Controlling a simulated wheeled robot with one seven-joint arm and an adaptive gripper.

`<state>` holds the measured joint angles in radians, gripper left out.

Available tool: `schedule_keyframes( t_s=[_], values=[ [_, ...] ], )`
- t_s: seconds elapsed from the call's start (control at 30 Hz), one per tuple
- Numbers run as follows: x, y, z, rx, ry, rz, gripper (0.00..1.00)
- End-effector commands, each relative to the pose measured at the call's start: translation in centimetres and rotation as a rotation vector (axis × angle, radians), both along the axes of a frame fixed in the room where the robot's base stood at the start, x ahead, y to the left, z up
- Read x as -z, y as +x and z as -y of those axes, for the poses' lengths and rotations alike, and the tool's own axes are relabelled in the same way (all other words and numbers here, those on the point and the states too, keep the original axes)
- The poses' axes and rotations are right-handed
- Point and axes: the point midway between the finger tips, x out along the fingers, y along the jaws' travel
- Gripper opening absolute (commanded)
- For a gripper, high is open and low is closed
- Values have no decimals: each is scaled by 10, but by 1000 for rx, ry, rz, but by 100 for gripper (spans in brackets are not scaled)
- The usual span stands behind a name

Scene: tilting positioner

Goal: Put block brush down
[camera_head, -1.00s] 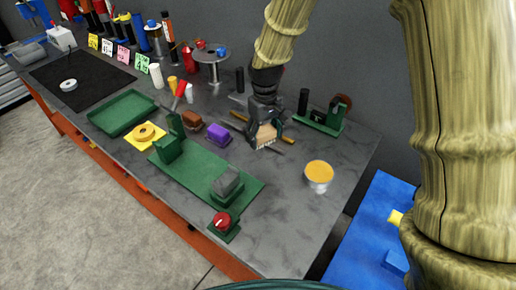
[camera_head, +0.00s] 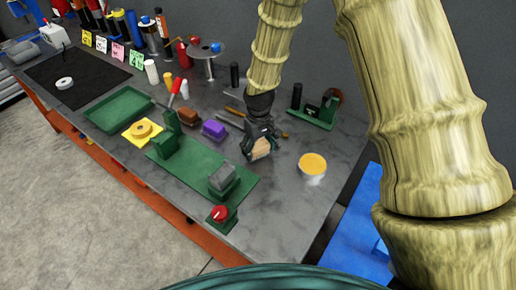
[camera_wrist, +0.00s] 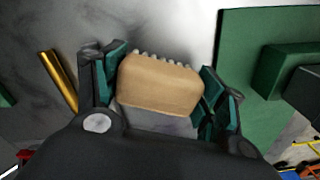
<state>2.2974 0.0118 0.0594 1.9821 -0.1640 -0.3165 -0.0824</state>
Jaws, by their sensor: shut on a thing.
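The block brush (camera_wrist: 160,85) has a tan wooden block with a row of pale bristle tufts along its far edge in the wrist view. My gripper (camera_wrist: 160,95) is shut on it, with a green-padded finger at each side. In the head view, my gripper (camera_head: 259,147) holds the brush (camera_head: 261,149) low over the grey worktable (camera_head: 270,205), right of the purple block. I cannot tell whether the bristles touch the table.
The green positioner plate (camera_head: 200,165) with a grey block (camera_head: 222,178) and red knob (camera_head: 219,213) lies to the left. A purple block (camera_head: 214,129) and brown brush-like block (camera_head: 188,117) stand nearby. An orange-topped can (camera_head: 312,165) is at right. Bare table lies in front.

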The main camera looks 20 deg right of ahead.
Motion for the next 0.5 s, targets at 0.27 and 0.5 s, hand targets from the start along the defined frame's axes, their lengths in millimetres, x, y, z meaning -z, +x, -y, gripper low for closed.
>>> schedule_keyframes(
  t_s=[0.27, 0.5],
  values=[
    [10, 0, 0, 0, 0, 1, 36],
    [13, 0, 0, 0, 0, 1, 36]
  ],
)
